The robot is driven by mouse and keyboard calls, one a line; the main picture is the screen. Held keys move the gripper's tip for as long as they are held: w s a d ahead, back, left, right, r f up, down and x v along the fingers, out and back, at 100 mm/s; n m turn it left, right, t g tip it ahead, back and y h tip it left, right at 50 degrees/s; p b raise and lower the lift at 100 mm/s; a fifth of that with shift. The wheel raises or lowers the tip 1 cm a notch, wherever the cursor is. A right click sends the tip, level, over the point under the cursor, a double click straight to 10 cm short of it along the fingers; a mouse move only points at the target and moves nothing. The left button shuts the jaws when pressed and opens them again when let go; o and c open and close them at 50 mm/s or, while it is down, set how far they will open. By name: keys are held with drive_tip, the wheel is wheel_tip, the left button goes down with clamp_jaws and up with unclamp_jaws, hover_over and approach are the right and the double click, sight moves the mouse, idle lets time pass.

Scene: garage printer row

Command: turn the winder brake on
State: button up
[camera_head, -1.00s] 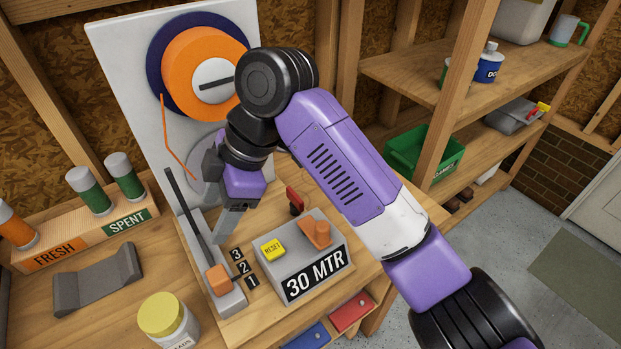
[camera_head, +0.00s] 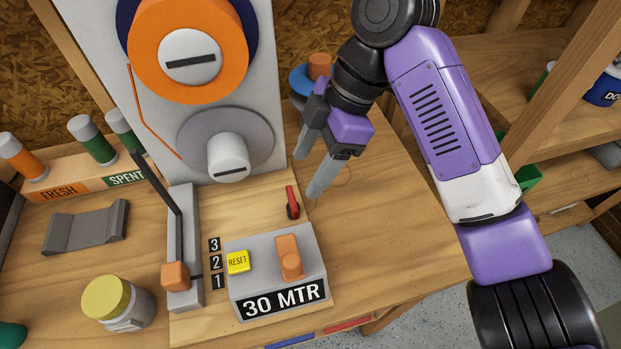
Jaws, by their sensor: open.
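The winder has an upright grey panel with an orange spool (camera_head: 140,55) above and a grey disc with a white hub (camera_head: 228,155) below. A small red lever (camera_head: 292,203) stands on the wooden base behind the counter box. No label shows which control is the brake. A long dark lever (camera_head: 155,185) with an orange knob (camera_head: 176,276) sits in a grey housing at the left, its knob beside the 1 and 2 marks. My gripper (camera_head: 307,175) is open and empty, right of the panel, its fingertips appearing just above and right of the red lever, apart from it.
A grey box (camera_head: 240,285) marked 30 MTR carries a yellow RESET button (camera_head: 238,262) and an orange handle (camera_head: 289,257). A yellow-lidded jar (camera_head: 106,297), a grey cradle (camera_head: 86,228) and a FRESH/SPENT rack (camera_head: 80,183) stand left. The bench right of the box is clear.

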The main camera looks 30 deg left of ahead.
sight(292, 198)
drive_tip(key=b+x, duration=0.1)
drive_tip(key=x, duration=0.6)
drive_tip(key=shift+s+f, duration=0.15)
drive_tip(key=shift+f, duration=0.05)
drive_tip(key=shift+c, duration=0.2)
drive_tip(key=c, duration=1.1)
